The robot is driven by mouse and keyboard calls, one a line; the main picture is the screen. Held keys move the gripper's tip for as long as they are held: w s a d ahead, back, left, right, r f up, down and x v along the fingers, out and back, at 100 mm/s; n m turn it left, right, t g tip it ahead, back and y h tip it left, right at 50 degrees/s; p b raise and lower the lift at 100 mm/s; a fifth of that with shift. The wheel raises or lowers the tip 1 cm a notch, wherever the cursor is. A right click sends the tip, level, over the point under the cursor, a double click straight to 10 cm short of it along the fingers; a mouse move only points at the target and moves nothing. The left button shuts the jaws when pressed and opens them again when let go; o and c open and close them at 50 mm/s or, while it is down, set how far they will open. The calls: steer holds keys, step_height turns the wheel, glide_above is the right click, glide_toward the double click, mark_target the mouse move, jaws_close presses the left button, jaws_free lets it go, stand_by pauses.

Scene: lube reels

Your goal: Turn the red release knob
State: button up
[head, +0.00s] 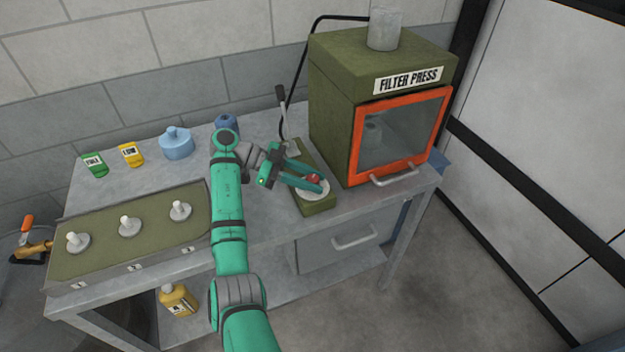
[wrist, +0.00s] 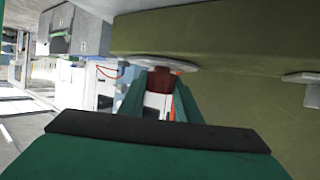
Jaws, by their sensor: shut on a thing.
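The red release knob (head: 314,179) sits on a pale round plate (head: 303,193) on top of a small olive box (head: 318,205), left of the filter press. My gripper (head: 313,183) reaches in from the left, with its two green fingers on either side of the knob. The gripper is shut on the knob. In the wrist view the dark red knob (wrist: 159,80) shows between the two fingers (wrist: 158,100), against the pale plate (wrist: 150,62). The fingers hide part of the knob in the head view.
The olive filter press (head: 333,100) with an orange-framed door (head: 361,140) stands close on the right. A lever (head: 281,110) rises behind the knob box. A panel with several pale knobs (head: 150,250) lies left. A blue jug (head: 175,145) stands at the back.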

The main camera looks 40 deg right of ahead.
steer(key=o, duration=1.1)
steer(key=shift+f, duration=0.15)
steer(key=shift+c, duration=0.2)
steer(key=v, duration=1.1)
steer(key=shift+d, duration=0.1)
